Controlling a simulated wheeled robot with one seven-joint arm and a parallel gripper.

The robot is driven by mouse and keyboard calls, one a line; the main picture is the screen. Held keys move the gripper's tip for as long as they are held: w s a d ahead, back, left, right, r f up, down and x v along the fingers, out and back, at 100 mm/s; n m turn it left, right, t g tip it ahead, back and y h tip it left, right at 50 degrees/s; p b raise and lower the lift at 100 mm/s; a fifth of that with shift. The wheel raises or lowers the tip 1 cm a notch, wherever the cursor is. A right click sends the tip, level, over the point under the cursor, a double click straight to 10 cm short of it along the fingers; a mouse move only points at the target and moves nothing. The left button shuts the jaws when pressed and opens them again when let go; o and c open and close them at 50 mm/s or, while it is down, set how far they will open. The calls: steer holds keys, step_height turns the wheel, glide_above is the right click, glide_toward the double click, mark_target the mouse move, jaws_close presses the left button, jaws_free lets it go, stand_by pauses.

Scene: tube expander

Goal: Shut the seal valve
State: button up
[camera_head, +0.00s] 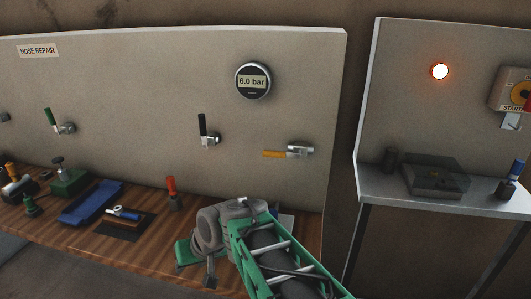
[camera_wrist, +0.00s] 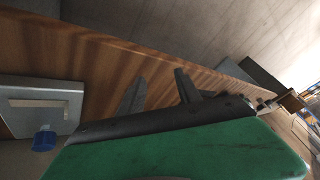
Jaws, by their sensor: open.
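Three lever valves show on the back panel in the head view: a green-handled valve (camera_head: 50,122) with its lever up, a black-handled valve (camera_head: 204,130) with its lever up, and an orange-handled valve (camera_head: 276,154) with its lever level, pointing left. I see no label telling which is the seal valve.
A gauge (camera_head: 253,81) reads 6.0 bar. The wooden bench (camera_head: 140,250) holds a blue tray (camera_head: 92,203), a red-handled tool (camera_head: 172,192) and other tools. A separate shelf (camera_head: 440,203) stands right, beneath a lit lamp (camera_head: 439,72).

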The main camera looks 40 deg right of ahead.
steer(key=w+d+r+m+t+y, duration=0.1)
steer(key=w+d+r+m+t, duration=0.2)
steer(key=w+d+m+t, duration=0.55)
steer(key=m+t+h+b, duration=0.1)
steer(key=m+t+h, duration=0.4)
steer(key=m, duration=0.2)
glide_toward(274, 156)
steer(key=w, duration=0.5)
steer(key=w+r+p, duration=0.1)
steer(key=w, duration=0.2)
steer(key=w+d, duration=0.1)
steer(key=w, duration=0.1)
steer(key=shift+w+d+r+p, duration=0.1)
steer(key=shift+w+r+p, duration=0.05)
steer(key=shift+r+p, duration=0.15)
steer(key=shift+w, duration=0.3)
steer(key=shift+f, duration=0.1)
jaws_close()
